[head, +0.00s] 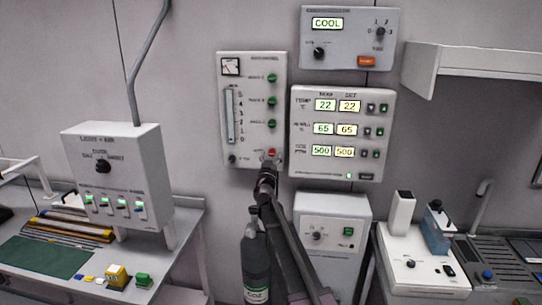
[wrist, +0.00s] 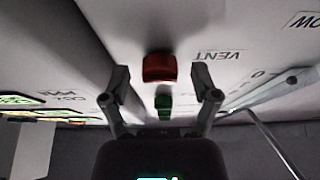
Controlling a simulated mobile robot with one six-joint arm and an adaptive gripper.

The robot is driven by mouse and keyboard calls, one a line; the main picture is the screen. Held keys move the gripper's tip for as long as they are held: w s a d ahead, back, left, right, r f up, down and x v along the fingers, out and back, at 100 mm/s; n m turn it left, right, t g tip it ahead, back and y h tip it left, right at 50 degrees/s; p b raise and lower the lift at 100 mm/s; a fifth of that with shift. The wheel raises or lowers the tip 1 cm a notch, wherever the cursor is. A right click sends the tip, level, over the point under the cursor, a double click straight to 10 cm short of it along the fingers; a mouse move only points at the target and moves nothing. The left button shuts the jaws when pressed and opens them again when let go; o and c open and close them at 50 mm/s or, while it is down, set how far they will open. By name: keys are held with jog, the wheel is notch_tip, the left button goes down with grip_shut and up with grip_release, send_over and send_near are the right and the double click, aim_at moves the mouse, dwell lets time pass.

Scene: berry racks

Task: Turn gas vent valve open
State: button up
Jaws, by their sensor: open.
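The gas vent valve is a small red knob (head: 271,152) at the bottom of the tall white gas panel (head: 237,145) on the back wall. In the wrist view the red knob (wrist: 160,67) sits beside the upside-down label VENT. My gripper (head: 269,162) reaches up to the panel's lower edge and partly hides that area. In the wrist view my gripper (wrist: 162,85) is open, with one finger on each side of the knob's line. Both fingertips appear apart from the knob, and I cannot tell their depth to it.
Several green knobs (head: 272,101) run up the same panel; one green knob (wrist: 162,103) shows between the fingers. A display box (head: 292,134) with lit readouts adjoins on the right. A dark CO2 bottle (head: 256,262) stands beside my arm. A controller box (head: 112,150) stands at left.

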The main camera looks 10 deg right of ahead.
grip_shut()
